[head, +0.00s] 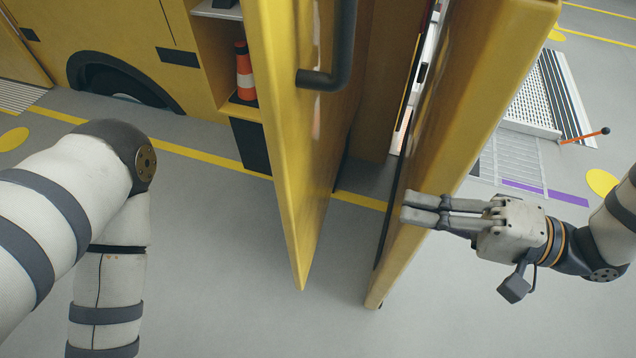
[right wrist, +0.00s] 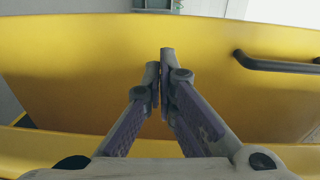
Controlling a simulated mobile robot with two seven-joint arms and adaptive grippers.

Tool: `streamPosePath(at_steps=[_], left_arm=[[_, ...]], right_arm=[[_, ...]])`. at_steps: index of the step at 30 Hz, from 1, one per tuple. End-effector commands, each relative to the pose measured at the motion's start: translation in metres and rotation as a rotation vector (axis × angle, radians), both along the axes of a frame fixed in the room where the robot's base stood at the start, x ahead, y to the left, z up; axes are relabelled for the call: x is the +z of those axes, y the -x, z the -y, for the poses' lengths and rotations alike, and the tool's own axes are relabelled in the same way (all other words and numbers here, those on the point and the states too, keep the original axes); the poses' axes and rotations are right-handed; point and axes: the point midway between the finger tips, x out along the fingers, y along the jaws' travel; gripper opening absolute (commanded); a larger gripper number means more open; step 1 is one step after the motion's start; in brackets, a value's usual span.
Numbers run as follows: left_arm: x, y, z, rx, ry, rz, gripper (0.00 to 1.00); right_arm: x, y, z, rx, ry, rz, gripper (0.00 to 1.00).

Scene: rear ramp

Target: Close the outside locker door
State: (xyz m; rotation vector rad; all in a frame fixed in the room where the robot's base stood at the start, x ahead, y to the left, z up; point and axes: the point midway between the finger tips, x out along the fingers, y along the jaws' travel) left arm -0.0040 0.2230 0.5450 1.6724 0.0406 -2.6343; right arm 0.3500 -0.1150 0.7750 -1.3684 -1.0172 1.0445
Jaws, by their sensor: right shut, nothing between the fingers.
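Two yellow door panels stand out from the yellow vehicle side in the head view. The left door (head: 285,150) has a dark bar handle (head: 340,60) and stands open beside a locker opening. The right door (head: 475,95) stands to its right, with a narrow gap between them. My right gripper (head: 403,206) is shut and empty, its fingertips overlapping the right door near its lower left edge; I cannot tell if they touch. In the right wrist view its fingers (right wrist: 160,65) point at a yellow panel (right wrist: 80,70) with a dark handle (right wrist: 275,64). My left gripper is out of view.
An orange and white cone (head: 244,72) stands in the locker opening (head: 215,45). A dark wheel (head: 125,80) is at the left. A metal ramp (head: 530,105) with an orange lever (head: 585,136) lies at the upper right. The grey floor (head: 220,260) in front is clear.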

Motion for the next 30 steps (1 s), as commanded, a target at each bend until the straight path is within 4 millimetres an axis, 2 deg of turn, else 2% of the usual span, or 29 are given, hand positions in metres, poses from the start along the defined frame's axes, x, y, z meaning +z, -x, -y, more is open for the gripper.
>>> streamPosePath(at_steps=[5, 21, 24, 30], left_arm=[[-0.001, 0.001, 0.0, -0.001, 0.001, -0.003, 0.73], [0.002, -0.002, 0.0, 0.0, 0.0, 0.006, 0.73], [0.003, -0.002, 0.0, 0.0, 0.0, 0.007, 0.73], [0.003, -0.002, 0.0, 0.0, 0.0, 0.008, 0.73]], right_arm=[[0.014, 0.003, -0.007, 0.056, -0.053, -0.018, 0.0], [0.014, -0.017, -0.116, 0.056, -0.05, -0.017, 0.0], [0.014, -0.02, -0.128, 0.056, -0.049, -0.018, 0.0], [0.013, -0.022, -0.136, 0.054, -0.05, -0.019, 0.0]])
